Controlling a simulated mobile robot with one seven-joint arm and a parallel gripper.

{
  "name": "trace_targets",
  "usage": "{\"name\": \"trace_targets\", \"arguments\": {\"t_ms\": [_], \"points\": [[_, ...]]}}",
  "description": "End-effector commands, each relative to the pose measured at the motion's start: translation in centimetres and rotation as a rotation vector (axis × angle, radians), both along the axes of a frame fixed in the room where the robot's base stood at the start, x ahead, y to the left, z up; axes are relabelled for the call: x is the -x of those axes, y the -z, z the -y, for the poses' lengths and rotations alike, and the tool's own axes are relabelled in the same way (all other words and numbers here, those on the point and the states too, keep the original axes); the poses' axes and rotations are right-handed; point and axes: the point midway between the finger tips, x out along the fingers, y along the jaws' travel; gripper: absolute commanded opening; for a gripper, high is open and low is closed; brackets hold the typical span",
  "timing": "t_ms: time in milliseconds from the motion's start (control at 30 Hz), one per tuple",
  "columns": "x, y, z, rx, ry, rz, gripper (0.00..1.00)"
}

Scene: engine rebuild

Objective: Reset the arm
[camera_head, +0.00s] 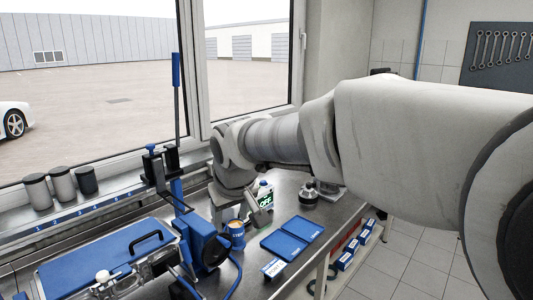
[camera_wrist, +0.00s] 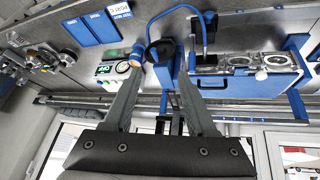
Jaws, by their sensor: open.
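My arm reaches in from the right in the head view, above the workbench (camera_head: 290,190). My gripper (camera_head: 243,212) hangs at its end, over the back of the bench. In the wrist view, the two grey fingers of my gripper (camera_wrist: 159,68) stand apart with nothing held between them. Beyond the fingertips are an orange-topped blue can (camera_wrist: 137,54) and a blue stand with a dark round face (camera_wrist: 163,52). The can also shows in the head view (camera_head: 237,234), near the fingers. I cannot tell how far the fingertips are from it.
A blue-lidded case (camera_head: 105,262) and an upright blue post (camera_head: 176,85) stand left. Two blue trays (camera_head: 292,238) lie on the bench, with a dark-topped metal part (camera_head: 308,194) behind. Several cylinders (camera_head: 63,184) line the window sill. Floor (camera_head: 410,265) is clear right of the bench.

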Motion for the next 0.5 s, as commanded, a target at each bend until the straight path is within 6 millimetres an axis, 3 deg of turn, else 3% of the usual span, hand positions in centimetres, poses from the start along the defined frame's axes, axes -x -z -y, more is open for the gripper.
{"name": "trace_targets", "arguments": {"t_ms": [33, 200, 500], "points": [[1.1, -0.7, 2.4, 0.006, 0.038, 0.007, 0.57], [5.2, -1.7, 9.2, 0.014, 0.162, 0.004, 0.57], [14.3, -0.8, 18.4, -0.024, 0.375, -0.015, 0.57]]}}
